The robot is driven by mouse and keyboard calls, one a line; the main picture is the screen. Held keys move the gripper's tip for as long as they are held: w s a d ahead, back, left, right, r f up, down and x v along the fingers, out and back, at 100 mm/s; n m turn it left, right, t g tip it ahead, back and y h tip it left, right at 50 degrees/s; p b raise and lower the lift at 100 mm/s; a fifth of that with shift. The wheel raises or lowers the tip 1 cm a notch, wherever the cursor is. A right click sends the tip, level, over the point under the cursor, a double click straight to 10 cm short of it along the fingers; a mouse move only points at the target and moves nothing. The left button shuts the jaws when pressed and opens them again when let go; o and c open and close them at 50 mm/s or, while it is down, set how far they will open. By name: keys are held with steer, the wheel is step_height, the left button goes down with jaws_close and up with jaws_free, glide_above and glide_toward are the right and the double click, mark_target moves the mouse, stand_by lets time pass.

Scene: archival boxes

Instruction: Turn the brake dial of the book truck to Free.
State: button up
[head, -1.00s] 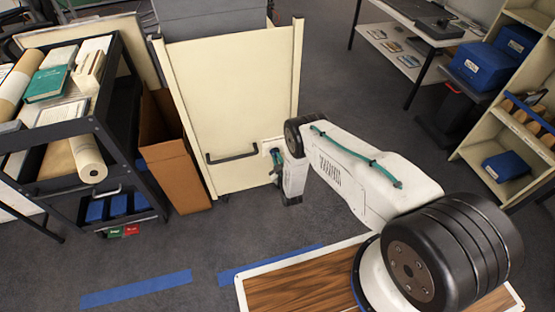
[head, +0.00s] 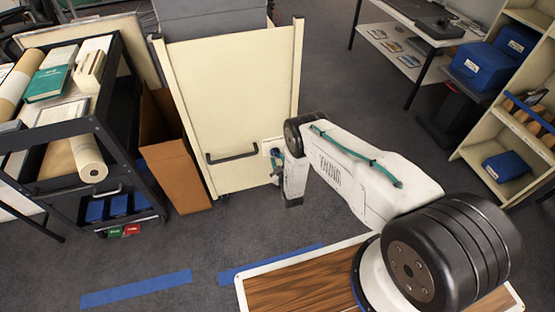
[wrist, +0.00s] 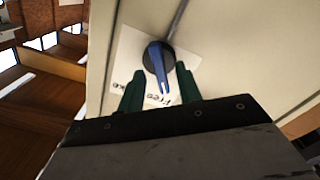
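The book truck (head: 235,105) is a cream cabinet with a black handle, standing ahead in the head view. Its brake dial (wrist: 155,57) is a dark round knob with a blue pointer bar in the wrist view. The bar's white-marked end points down in the picture, close to the word Free on the white label (wrist: 128,50). A second word, ending in "ake", is partly covered by the left finger. My gripper (wrist: 159,70) is open, its green fingers on either side of the bar; contact cannot be made out. In the head view my arm partly hides the dial area.
A black cart (head: 108,140) with books and rolls stands at left, with a brown cardboard box (head: 180,178) beside the truck. Shelves (head: 470,157) with blue boxes stand at right. Blue tape (head: 135,288) marks the grey floor, which is open in front.

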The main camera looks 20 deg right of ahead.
steer(key=s, duration=0.7)
steer(key=shift+f, duration=0.1)
